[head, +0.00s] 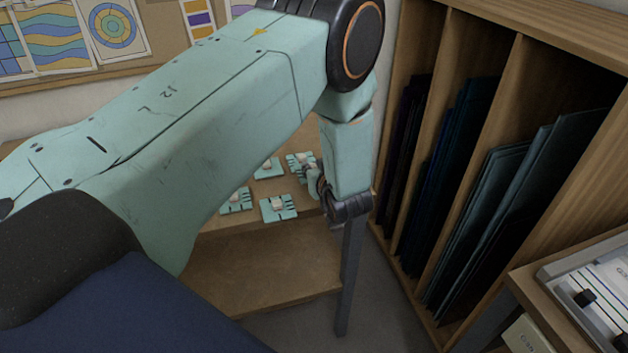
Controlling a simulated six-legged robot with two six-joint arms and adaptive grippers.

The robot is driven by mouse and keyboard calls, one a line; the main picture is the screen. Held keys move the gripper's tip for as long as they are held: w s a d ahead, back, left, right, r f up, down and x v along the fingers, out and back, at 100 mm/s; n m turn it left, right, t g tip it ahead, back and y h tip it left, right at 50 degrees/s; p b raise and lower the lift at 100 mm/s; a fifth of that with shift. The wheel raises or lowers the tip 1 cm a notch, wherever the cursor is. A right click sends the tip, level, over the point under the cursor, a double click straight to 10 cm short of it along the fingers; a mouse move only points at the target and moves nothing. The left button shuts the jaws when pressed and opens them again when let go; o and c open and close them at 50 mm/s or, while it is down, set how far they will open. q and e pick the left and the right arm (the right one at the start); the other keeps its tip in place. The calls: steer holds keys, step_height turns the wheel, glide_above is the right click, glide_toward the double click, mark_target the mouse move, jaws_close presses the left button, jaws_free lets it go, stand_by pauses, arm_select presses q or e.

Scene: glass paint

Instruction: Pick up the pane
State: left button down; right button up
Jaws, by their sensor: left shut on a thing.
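My left gripper (347,207) points down at the end of my pale green arm, in the middle of the head view. It is shut on a thin, dark grey strip (347,280) that hangs straight down below it. This looks like the pane seen edge-on; its face does not show. The strip's lower end is over the grey floor, clear of the rack to its right. My left arm covers much of the left and middle of the view. My right gripper is not in view.
A wooden rack (478,60) with upright dark blue and teal sheets (485,220) stands at the right. Several small teal plates with white blocks (278,207) lie on a wooden surface behind my arm. A control panel (590,290) is at the lower right.

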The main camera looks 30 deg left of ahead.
arm_select(q)
step_height(320, 180, down, 4)
steer(key=shift+s+r, duration=0.15)
steer(key=shift+r, duration=0.1)
steer(key=shift+f, duration=0.2)
steer(key=shift+f, duration=0.1)
steer(key=c, duration=1.2)
jaws_free()
